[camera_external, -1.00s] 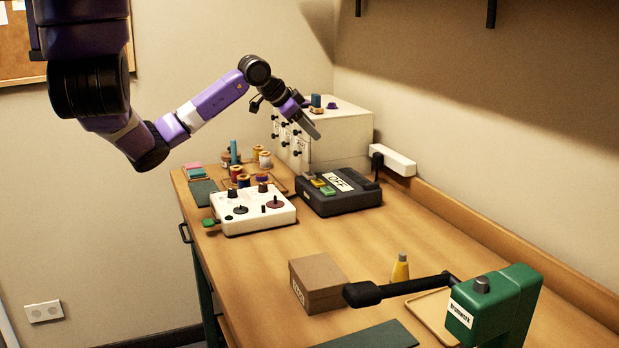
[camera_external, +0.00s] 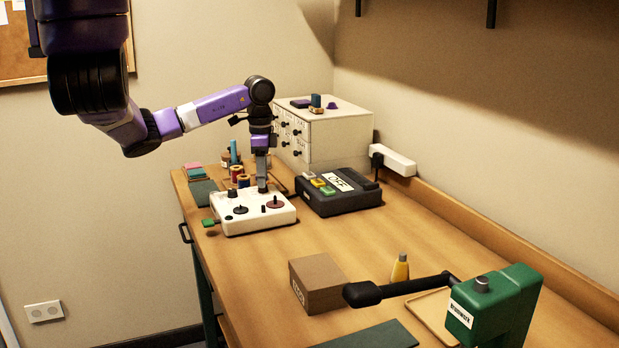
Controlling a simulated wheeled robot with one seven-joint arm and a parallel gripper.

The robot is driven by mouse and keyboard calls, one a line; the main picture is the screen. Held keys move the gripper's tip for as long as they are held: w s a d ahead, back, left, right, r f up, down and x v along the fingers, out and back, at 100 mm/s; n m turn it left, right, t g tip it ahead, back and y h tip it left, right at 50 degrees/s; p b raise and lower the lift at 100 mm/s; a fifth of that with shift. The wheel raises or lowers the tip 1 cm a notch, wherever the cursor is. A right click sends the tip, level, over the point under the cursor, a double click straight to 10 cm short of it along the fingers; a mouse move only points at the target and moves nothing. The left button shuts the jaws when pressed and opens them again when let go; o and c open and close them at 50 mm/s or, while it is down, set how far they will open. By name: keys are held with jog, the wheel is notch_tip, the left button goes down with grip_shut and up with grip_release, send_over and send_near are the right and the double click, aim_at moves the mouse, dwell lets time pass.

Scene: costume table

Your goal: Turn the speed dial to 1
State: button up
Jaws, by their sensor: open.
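A white control box (camera_external: 252,222) stands on the table with several knobs on its top. A dark round dial (camera_external: 240,210) is at its left and a reddish-brown dial (camera_external: 275,204) at its right. Labels are too small to read, so I cannot tell which one is the speed dial. My gripper (camera_external: 262,187) points straight down at the back edge of the box, open. Its fingers are at the back knob, which they largely hide. I cannot tell whether they touch it.
Thread spools (camera_external: 237,173) stand close behind the box. A black device labelled OFF (camera_external: 340,198) is to its right, and a white drawer cabinet (camera_external: 345,140) is behind. A cardboard box (camera_external: 318,287) and a green machine (camera_external: 500,305) are in front. The middle table is clear.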

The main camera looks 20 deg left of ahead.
jog(key=shift+f, duration=1.05)
grip_shut()
jog(key=shift+r+n+p, duration=0.1)
jog(key=shift+n+p, duration=0.3)
jog(key=shift+p, duration=0.15)
jog(key=shift+r+n+p, duration=0.1)
jog(key=shift+n+p, duration=0.5)
jog(key=shift+p, duration=0.1)
jog(key=n+p, duration=0.3)
jog(key=shift+d, duration=0.1)
jog(key=shift+f+n+p, duration=0.2)
jog(key=shift+n+p, duration=1.15)
jog(key=shift+n, duration=0.55)
